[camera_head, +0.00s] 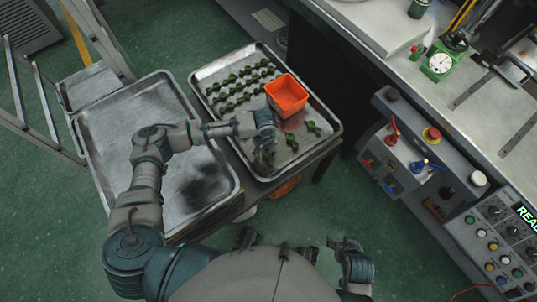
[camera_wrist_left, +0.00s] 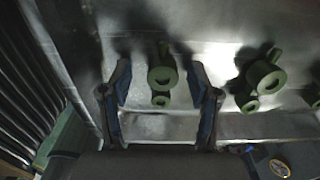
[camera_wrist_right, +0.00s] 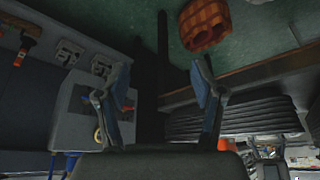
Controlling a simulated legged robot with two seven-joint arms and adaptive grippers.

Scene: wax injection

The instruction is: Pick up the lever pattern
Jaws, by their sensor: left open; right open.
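Several green lever patterns lie on the right metal tray (camera_head: 330,112), most in rows (camera_head: 240,84) left of an orange bin. Single ones lie near the tray's front edge, such as this lever pattern (camera_head: 313,128) and this one (camera_head: 291,142). My left gripper (camera_head: 268,152) is low over the tray's front part, open. In the left wrist view, a lever pattern (camera_wrist_left: 161,76) shows between its open fingers (camera_wrist_left: 160,85), apart from both. Another lever pattern (camera_wrist_left: 264,77) lies to the right. My right gripper (camera_head: 346,245) is open and empty near my body; its fingers (camera_wrist_right: 162,88) show too.
The orange bin (camera_head: 287,94) stands on the same tray, behind my left gripper. An empty metal tray (camera_head: 108,125) lies to the left. A machine with a control panel (camera_head: 492,232) stands to the right, with a gap of green floor before it.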

